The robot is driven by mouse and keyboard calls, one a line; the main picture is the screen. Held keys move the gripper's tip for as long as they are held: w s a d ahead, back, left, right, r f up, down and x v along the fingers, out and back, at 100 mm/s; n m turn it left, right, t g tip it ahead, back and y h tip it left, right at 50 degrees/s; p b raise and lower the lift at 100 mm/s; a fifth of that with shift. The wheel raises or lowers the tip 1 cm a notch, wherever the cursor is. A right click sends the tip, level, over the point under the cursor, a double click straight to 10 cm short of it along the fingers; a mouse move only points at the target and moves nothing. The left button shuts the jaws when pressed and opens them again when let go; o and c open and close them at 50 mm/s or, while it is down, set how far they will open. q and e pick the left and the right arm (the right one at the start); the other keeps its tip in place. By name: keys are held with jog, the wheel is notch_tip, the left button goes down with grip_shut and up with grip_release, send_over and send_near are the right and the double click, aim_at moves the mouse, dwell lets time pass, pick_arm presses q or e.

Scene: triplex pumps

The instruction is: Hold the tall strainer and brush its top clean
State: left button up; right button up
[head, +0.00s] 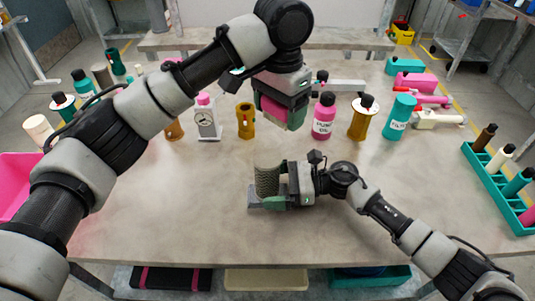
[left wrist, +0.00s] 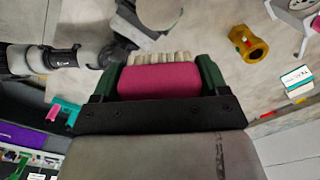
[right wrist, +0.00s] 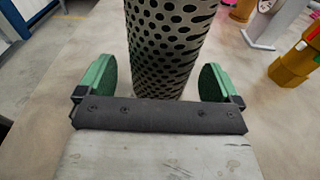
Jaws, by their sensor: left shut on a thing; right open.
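The tall strainer (head: 267,181) is a grey-tan perforated cylinder standing upright on the table. It fills the middle of the right wrist view (right wrist: 168,45). My right gripper (head: 271,190) is open, with one green finger on each side of the strainer; in the right wrist view (right wrist: 158,82) gaps show between fingers and cylinder. My left gripper (head: 284,108) is shut on a pink brush (left wrist: 158,82) with cream bristles (left wrist: 158,58). It holds the brush in the air, above and behind the strainer in the head view, apart from it.
A teal rack (head: 491,178) is at right, a pink bin (head: 14,180) at left. The front table is clear.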

jog(key=d, duration=0.8)
jog(key=d+r, duration=0.1)
jog(key=d, duration=0.3)
jog(key=shift+r, duration=0.1)
